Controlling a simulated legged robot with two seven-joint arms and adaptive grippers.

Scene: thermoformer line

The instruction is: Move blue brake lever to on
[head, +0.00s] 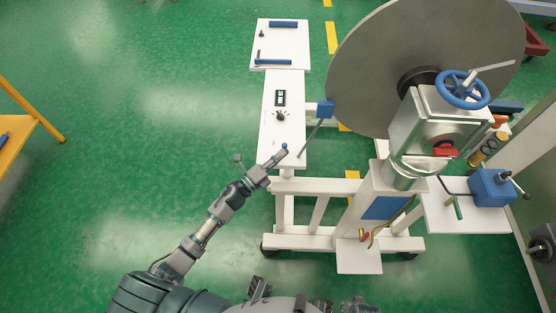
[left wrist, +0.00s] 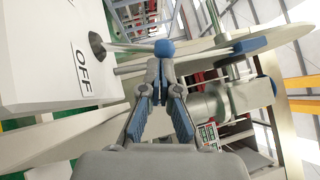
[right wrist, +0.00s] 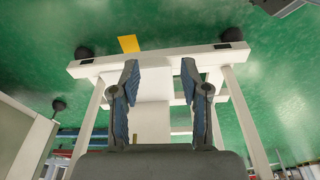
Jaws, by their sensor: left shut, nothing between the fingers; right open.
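The blue brake lever's round blue knob (left wrist: 164,47) shows in the left wrist view on a thin rod that comes from a dark round opening in a white panel. The panel bears a black OFF label (left wrist: 84,73). My left gripper (left wrist: 163,62) is shut and empty, its fingertips just behind the knob; whether they touch it I cannot tell. In the head view the knob (head: 284,146) appears just beyond the tips of my left gripper (head: 281,155). My right gripper (right wrist: 160,85) is open and empty above the floor and a white frame.
A large grey disc (head: 390,70) and a blue handwheel (head: 461,90) stand to the right of the white panel (head: 282,100). A blue block (head: 325,109) on a rod sits beside the disc. The green floor (head: 130,130) at the left is mostly clear.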

